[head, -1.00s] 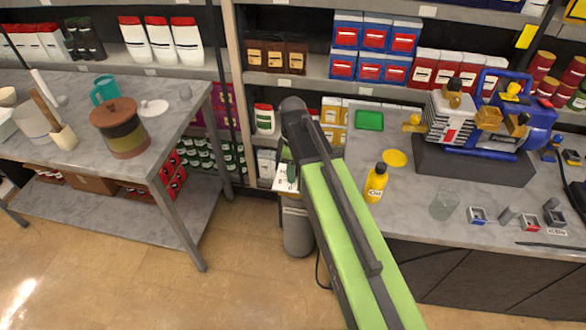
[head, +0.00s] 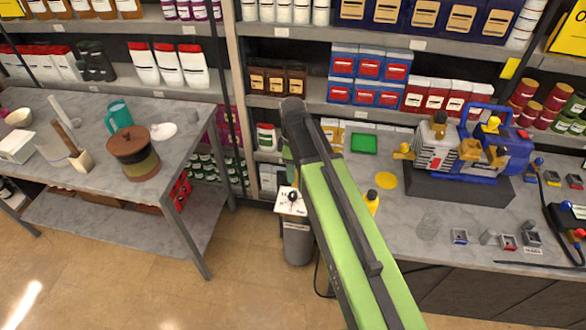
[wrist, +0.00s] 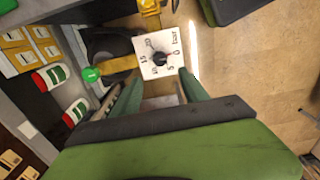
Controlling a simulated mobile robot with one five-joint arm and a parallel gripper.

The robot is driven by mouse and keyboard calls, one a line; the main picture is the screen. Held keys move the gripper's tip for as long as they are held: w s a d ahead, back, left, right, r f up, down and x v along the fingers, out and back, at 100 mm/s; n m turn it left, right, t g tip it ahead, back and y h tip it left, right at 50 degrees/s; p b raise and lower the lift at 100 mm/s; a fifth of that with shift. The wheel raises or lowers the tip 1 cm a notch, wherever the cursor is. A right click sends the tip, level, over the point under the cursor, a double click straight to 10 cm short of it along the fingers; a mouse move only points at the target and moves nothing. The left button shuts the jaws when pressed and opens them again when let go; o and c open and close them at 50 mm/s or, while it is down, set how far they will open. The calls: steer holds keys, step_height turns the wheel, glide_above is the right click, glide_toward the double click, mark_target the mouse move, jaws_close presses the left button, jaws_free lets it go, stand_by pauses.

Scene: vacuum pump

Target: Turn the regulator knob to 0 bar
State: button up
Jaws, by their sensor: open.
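The regulator knob (wrist: 160,58) is a small black knob on a white square dial plate (wrist: 148,44) marked with numbers and "bar" in the wrist view. The 0 mark sits at its right, beside "bar"; the pointer's exact reading is too small to tell. In the head view the knob (head: 293,196) shows on the white plate (head: 290,208) above a grey cylinder (head: 297,243). My gripper (wrist: 160,82) is open and empty, its fingers reaching toward the plate's near edge.
A green round part (wrist: 91,74) and brass fittings (wrist: 150,8) lie close to the dial. The counter with the blue pump (head: 480,160) is at the right, a grey table (head: 95,180) at the left.

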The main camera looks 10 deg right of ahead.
step_height(320, 180, up, 4)
steer(key=shift+r+p, duration=0.1)
steer(key=shift+p, duration=1.15)
steer(key=s+d+f+m+b, duration=0.7)
steer(key=s+f+m+b, duration=0.2)
steer(key=m, duration=0.5)
steer(key=shift+s+d+f+m+b, duration=0.25)
steer(key=shift+s+f+m+b, duration=0.05)
steer(key=shift+s, duration=0.25)
